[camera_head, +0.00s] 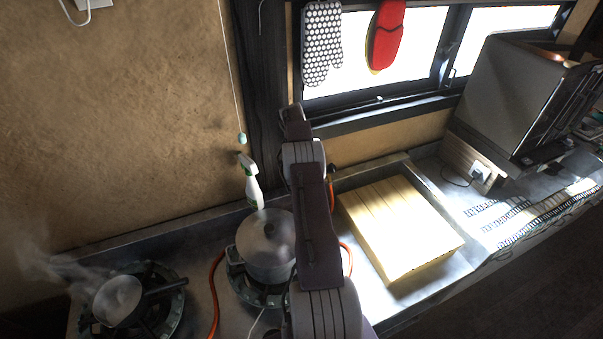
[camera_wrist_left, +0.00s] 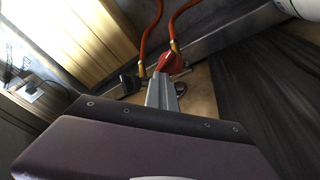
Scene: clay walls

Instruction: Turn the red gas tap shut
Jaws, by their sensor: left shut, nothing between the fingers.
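The red gas tap (camera_wrist_left: 171,63) is in the left wrist view, on the wall at the end of an orange hose. My left gripper (camera_wrist_left: 163,80) is shut and empty, its grey fingertips right at the red tap's handle; whether they touch cannot be told. A second tap with a black handle (camera_wrist_left: 129,80) sits beside it, on another orange hose. In the head view my left arm reaches up the middle and hides the red tap and my fingertips. The black tap (camera_head: 331,170) shows just right of the arm. My right gripper is not in view.
A lidded pot (camera_head: 266,246) stands on a burner close left of my arm, with a spray bottle (camera_head: 251,184) behind it. A steaming pan (camera_head: 118,300) sits on the left burner. A wooden board (camera_head: 400,226) lies to the right. Orange hoses (camera_head: 213,295) cross the counter.

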